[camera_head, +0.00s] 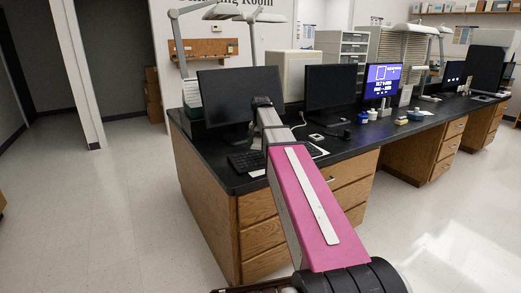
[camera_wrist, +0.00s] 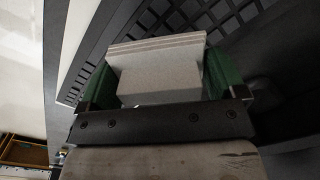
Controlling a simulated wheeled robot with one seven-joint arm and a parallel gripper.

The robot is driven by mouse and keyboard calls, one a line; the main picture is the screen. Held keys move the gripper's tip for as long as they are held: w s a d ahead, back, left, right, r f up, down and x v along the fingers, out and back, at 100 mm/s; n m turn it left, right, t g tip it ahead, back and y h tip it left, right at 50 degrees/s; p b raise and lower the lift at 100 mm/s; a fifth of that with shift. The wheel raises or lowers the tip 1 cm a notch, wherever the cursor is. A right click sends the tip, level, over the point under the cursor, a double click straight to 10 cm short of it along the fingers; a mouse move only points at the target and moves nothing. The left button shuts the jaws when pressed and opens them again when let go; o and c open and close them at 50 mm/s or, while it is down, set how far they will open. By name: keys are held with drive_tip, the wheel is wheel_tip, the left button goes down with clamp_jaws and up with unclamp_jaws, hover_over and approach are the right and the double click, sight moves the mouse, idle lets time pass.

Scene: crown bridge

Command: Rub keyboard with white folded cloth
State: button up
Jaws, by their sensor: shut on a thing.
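The black keyboard (camera_head: 246,160) lies on the dark counter in front of the left monitor, partly hidden by my arm in the head view. In the wrist view the keyboard (camera_wrist: 130,40) runs behind my gripper (camera_wrist: 155,85). The gripper's green-lined fingers are shut on the white folded cloth (camera_wrist: 158,70), which looks grey-white with layered folds at its far edge. The cloth is over or close to the keyboard; I cannot tell whether it touches the keys. In the head view the gripper and cloth are hidden behind my arm.
The dark counter (camera_head: 222,178) has wooden drawers below. The left monitor (camera_head: 238,95) stands behind the keyboard and a second monitor (camera_head: 330,88) to its right. A white sheet or pad (camera_wrist: 78,50) lies beside the keyboard. Open floor (camera_head: 100,220) is at left.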

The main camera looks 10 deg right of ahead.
drive_tip(key=shift+r, duration=1.8)
drive_tip(key=shift+s, duration=0.15)
